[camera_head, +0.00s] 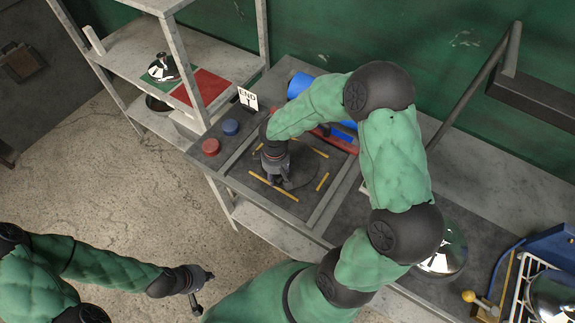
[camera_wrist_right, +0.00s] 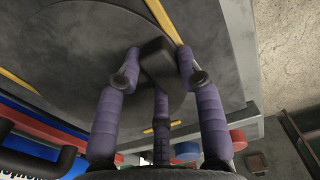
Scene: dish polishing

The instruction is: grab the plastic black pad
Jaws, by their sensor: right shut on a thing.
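My right gripper (camera_head: 277,180) points down at the dark work surface, near a dark round disc (camera_head: 302,174). In the right wrist view its purple fingers (camera_wrist_right: 160,75) are shut on a small dark block, which I take to be the black pad (camera_wrist_right: 156,57). The pad is in front of the disc (camera_wrist_right: 70,45); I cannot tell whether it touches it. In the head view the gripper hides the pad. My left gripper (camera_head: 203,291) is at the lower left over the floor, empty, with its fingers spread.
Yellow strips (camera_head: 273,187) surround the disc. A red button (camera_head: 211,146), a blue button (camera_head: 230,127) and an END sign (camera_head: 248,98) stand left of it. A blue cylinder (camera_head: 299,85) lies behind. Shelves (camera_head: 140,50) stand at the left; a shiny domed dish (camera_head: 447,255) is at the right.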

